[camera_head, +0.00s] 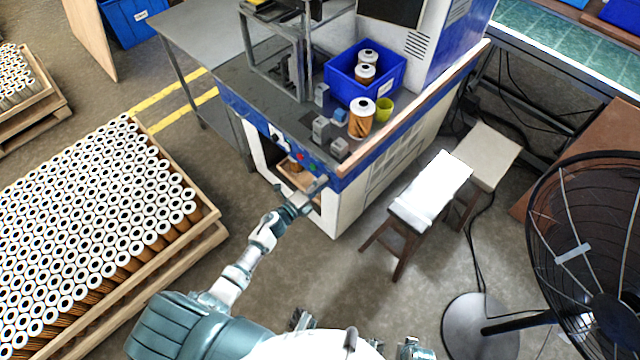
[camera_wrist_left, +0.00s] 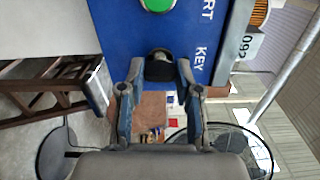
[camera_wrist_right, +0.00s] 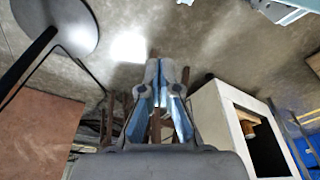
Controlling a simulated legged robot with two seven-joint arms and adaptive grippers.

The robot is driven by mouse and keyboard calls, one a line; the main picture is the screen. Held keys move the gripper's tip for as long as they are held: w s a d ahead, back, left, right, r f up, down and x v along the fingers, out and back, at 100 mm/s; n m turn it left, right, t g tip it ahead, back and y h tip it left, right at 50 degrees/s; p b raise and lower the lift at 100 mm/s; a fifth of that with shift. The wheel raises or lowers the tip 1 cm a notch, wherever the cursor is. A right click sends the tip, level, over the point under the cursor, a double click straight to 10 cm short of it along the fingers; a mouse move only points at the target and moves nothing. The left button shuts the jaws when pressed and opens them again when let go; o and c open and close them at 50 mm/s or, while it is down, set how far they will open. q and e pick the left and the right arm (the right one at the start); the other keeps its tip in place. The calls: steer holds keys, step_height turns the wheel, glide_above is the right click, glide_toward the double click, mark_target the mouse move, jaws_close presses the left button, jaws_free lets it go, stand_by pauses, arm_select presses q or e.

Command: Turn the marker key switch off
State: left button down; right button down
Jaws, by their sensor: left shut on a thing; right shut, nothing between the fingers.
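The key switch (camera_wrist_left: 160,66) is a dark round knob with a lighter tip on a blue panel (camera_wrist_left: 120,30) marked "KEY" in the left wrist view. My left gripper (camera_wrist_left: 160,75) is shut on the key switch, one finger on each side of it. In the head view my left gripper (camera_head: 312,190) reaches the front corner of the blue-edged machine bench (camera_head: 345,180), and its fingers hide the switch there. My right gripper (camera_wrist_right: 165,75) is shut and empty, apart from everything, above the floor in the right wrist view.
A green button (camera_wrist_left: 157,4) sits beside the switch on the panel. A blue bin (camera_head: 385,85) and a filter cartridge (camera_head: 360,120) stand on the bench. A pallet of cartridges (camera_head: 215,235) is at the left, stools (camera_head: 405,212) and a black fan (camera_head: 570,200) at the right.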

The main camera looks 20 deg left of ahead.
arm_select(q)
steer(key=shift+a+f+n, duration=0.1)
steer(key=shift+a+n, duration=0.1)
steer(key=shift+n, duration=0.3)
arm_select(e)
steer(key=shift+s+f, duration=0.15)
steer(key=shift+f, duration=0.45)
arm_select(q)
steer(key=c, duration=0.8)
jaws_free()
steer(key=shift+w, duration=0.1)
arm_select(e)
steer(key=shift+a, duration=0.15)
arm_select(q)
steer(key=shift+a, duration=0.1)
steer(key=v, duration=1.2)
steer(key=shift+f, duration=0.2)
